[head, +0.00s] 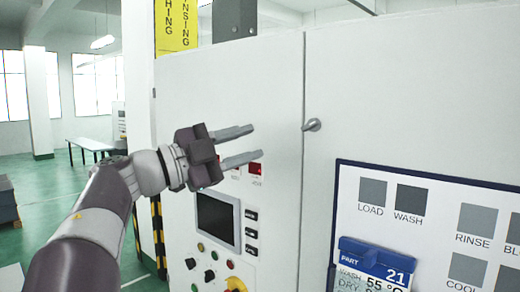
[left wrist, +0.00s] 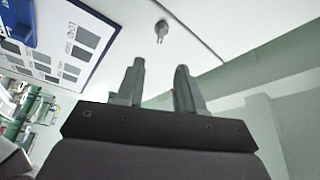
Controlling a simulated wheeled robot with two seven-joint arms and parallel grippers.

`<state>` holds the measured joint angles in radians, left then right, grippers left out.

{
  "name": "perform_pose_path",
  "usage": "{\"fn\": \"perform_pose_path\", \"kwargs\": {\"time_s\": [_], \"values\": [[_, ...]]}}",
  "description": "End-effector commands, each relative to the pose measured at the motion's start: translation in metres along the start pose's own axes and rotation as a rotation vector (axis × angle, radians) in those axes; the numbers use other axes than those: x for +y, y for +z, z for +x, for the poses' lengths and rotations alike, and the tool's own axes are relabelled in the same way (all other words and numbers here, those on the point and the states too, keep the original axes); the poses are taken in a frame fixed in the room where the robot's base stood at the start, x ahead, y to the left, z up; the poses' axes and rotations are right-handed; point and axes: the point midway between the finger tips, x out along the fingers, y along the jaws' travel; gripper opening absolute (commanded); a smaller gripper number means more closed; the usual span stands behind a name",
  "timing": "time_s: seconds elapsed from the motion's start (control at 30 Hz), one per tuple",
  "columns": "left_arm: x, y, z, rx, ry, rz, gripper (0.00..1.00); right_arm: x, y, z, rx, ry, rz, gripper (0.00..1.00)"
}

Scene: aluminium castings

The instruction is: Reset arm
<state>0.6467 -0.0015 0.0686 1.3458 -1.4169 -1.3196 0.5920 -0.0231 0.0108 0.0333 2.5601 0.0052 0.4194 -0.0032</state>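My left arm comes in from the left in the head view, raised in front of a white cabinet (head: 225,85). My left gripper (head: 250,145) points right, its two grey fingers apart with nothing between them. In the left wrist view the same gripper (left wrist: 158,72) also shows two separated, empty fingers. A small metal door handle (head: 312,125) sits to the right of the fingertips in the head view. The handle also shows beyond the fingers in the left wrist view (left wrist: 161,28). My right gripper is in neither view.
The cabinet carries a screen (head: 217,217) with buttons and knobs below the gripper. A process board (head: 420,205) with a blue "PART 21" card holder (head: 375,262) is at the right. A table (head: 92,146) stands on the green floor at the far left.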

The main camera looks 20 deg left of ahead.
Motion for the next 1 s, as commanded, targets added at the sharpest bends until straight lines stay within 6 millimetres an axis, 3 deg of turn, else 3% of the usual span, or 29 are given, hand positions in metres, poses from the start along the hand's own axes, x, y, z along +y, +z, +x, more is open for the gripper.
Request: {"fn": "perform_pose_path", "kwargs": {"time_s": [0.47,0.57,0.63,0.67,0.7,0.77,0.8,0.87,0.9,0.97,1.0], "values": [[-0.004,0.005,0.000,-0.026,-0.018,0.030,0.37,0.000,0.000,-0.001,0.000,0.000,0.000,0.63],[-0.032,0.041,-0.008,-0.164,-0.197,0.036,0.37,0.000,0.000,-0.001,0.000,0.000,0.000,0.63],[-0.039,0.096,-0.031,-0.348,-0.374,-0.056,0.37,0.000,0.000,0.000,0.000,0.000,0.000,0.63],[-0.032,0.124,-0.043,-0.441,-0.441,-0.120,0.37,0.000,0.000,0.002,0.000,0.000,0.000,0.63],[-0.011,0.159,-0.057,-0.565,-0.503,-0.218,0.37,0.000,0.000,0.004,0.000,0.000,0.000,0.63],[0.031,0.202,-0.076,-0.741,-0.547,-0.361,0.37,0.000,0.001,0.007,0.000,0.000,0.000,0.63],[0.066,0.223,-0.087,-0.850,-0.552,-0.456,0.37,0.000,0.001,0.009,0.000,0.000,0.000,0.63],[0.123,0.246,-0.102,-1.004,-0.528,-0.590,0.37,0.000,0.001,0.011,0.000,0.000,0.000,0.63],[0.163,0.255,-0.112,-1.100,-0.498,-0.677,0.37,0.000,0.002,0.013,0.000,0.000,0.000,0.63],[0.224,0.260,-0.125,-1.236,-0.432,-0.799,0.37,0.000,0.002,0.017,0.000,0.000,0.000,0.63],[0.266,0.257,-0.133,-1.323,-0.377,-0.877,0.37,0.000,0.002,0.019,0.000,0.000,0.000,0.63]]}}
